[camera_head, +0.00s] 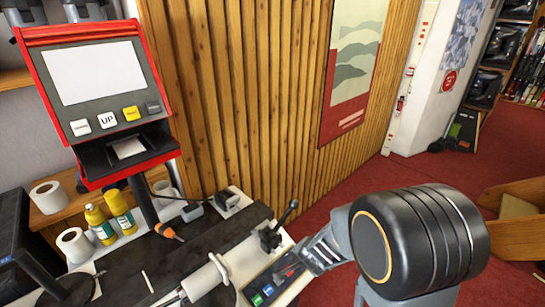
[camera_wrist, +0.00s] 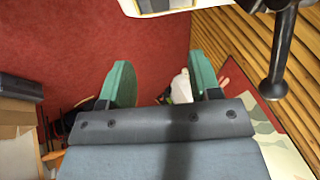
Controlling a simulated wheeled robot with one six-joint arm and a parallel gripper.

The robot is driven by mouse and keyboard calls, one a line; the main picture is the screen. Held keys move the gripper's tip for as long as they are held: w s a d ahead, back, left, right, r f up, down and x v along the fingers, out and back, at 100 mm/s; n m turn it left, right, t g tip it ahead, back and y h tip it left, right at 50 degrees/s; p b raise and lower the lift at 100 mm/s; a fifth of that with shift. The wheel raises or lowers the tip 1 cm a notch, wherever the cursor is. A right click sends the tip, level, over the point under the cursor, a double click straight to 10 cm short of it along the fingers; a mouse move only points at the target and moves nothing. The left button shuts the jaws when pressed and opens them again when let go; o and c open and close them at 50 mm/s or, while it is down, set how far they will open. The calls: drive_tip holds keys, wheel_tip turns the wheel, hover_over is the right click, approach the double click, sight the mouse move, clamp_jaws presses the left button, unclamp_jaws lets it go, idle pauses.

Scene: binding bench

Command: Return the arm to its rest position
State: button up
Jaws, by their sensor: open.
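My gripper (camera_wrist: 162,82) shows in the wrist view with its two teal fingers spread apart. Nothing sits between them except the distant background. In the head view my arm is in the lower right, with a large black rounded joint over the floor beside the bench's right end. My gripper's fingers cannot be made out in that view. In the wrist view a black lever (camera_wrist: 277,60) hangs at the upper right, apart from the fingers.
The bench (camera_head: 240,258) carries a red-framed screen (camera_head: 98,72), yellow bottles (camera_head: 122,212), paper rolls (camera_head: 75,244) and an orange-handled tool (camera_head: 166,232). A black lever also stands at the bench's right end (camera_head: 275,232). A slatted wall (camera_head: 235,90) rises behind. Red carpet (camera_head: 420,175) is open at right.

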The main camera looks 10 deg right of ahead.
drive_tip(key=s+a+r+n+g+y, duration=0.3)
drive_tip(key=s+a+r+n+y, duration=0.15)
drive_tip(key=n, duration=0.25)
drive_tip(key=s+d+r+n+h, duration=0.1)
drive_tip(key=s+d+r+n, duration=0.1)
drive_tip(key=r, duration=0.5)
drive_tip(key=s+d+r+n+t+h, duration=0.1)
drive_tip(key=s+d+r+n+h, duration=0.1)
drive_tip(key=s+r, duration=0.2)
wheel_tip(320, 180, up, 3)
drive_tip(key=shift+d+r+n, duration=0.1)
drive_tip(key=shift+d+n, duration=0.2)
drive_tip(key=shift+d, duration=0.05)
drive_tip(key=shift+h, duration=0.25)
